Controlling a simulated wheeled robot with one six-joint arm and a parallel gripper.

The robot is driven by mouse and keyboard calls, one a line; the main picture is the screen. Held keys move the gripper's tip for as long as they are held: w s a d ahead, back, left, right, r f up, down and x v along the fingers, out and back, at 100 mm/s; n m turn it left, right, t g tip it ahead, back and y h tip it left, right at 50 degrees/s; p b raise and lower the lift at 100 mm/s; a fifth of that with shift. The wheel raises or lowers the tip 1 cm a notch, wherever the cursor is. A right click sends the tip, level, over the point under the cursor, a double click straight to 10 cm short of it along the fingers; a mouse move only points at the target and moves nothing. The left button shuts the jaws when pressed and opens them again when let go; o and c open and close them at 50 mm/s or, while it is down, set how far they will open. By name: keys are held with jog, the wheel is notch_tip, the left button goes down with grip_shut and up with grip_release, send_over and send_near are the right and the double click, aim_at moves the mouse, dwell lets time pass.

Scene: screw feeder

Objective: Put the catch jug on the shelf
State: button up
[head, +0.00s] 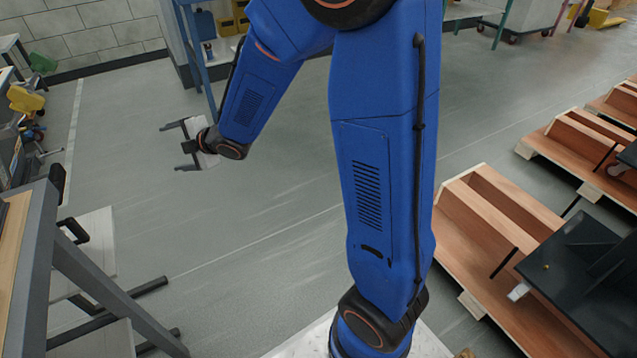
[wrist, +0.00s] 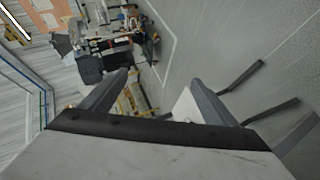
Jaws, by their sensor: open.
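My gripper (head: 169,148) is at the upper left in the head view, held out over open floor with its jaws apart and nothing visible between them. In the wrist view its two fingers (wrist: 160,78) are spread apart. I cannot make out the catch jug in either view. A blue-framed rack (head: 192,50) with yellow bins stands behind my gripper in the head view; I cannot tell whether it is the shelf of the task.
A wooden-topped bench (head: 14,250) with grey legs stands at the left. Wooden pallets (head: 500,215) and a dark machine part (head: 585,255) are at the right. A cluttered work area (wrist: 105,35) shows in the wrist view. The middle floor is clear.

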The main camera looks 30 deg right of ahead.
jog(key=s+d+r+m+g+h, duration=0.1)
jog(key=s+d+r+m+h, duration=0.3)
jog(key=s+d, duration=0.4)
jog(key=s+d+r+m+h, duration=0.25)
jog(key=s+d+m, duration=0.25)
jog(key=d+m, duration=0.3)
jog(key=s+d+m+g, duration=0.2)
jog(key=s+m, duration=0.2)
jog(key=s, duration=0.9)
jog(key=s+d+m+g, duration=0.3)
jog(key=s+m, duration=0.2)
jog(key=s, duration=0.9)
jog(key=shift+s+d+r, duration=0.15)
jog(key=shift+s+d, duration=0.1)
jog(key=shift+d, duration=0.05)
jog(key=shift+h, duration=0.25)
jog(key=shift+c, duration=0.6)
